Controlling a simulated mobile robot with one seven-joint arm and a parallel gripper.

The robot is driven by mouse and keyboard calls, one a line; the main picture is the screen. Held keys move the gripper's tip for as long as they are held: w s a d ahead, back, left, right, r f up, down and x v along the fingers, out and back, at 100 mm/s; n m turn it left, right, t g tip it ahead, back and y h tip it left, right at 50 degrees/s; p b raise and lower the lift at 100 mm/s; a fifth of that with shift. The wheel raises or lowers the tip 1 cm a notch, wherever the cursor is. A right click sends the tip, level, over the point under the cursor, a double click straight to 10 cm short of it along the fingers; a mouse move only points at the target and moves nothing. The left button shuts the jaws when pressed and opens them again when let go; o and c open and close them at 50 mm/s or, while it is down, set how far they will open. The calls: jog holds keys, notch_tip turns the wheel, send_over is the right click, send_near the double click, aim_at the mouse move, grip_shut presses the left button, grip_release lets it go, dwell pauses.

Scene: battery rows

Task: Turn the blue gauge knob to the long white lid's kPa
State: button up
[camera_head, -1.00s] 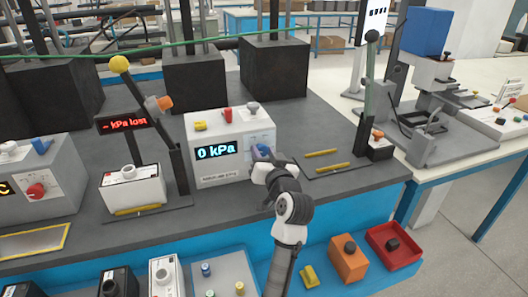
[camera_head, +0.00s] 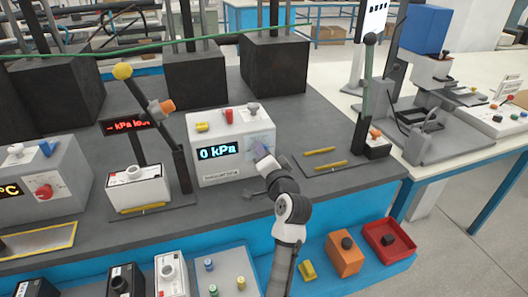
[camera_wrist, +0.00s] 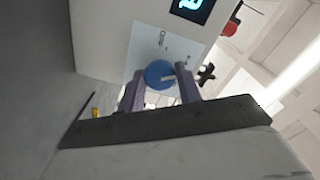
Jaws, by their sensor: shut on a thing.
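The white gauge box (camera_head: 218,168) stands on the grey bench and its display (camera_head: 220,152) reads "0 kPa". The blue gauge knob (camera_wrist: 158,73), round with a white pointer mark, sits on the box's pale front panel in the wrist view. My gripper (camera_wrist: 159,88) is shut on this knob, with a finger on either side. In the head view my gripper (camera_head: 262,152) is at the right of the box front and largely hides the knob. A white-topped box (camera_head: 170,275) stands at the front; I cannot tell whether this is the long white lid, and no kPa value is readable there.
Left of the gauge box stand a red-lettered sign (camera_head: 129,124) and a small white box (camera_head: 137,188). Yellow bars (camera_head: 330,165) lie to the right. Orange (camera_head: 346,257) and red (camera_head: 389,240) containers stand at the lower right front.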

dwell(0.5)
jog(key=o, duration=1)
jog(key=b+v, duration=0.3)
jog(key=v, duration=1.1)
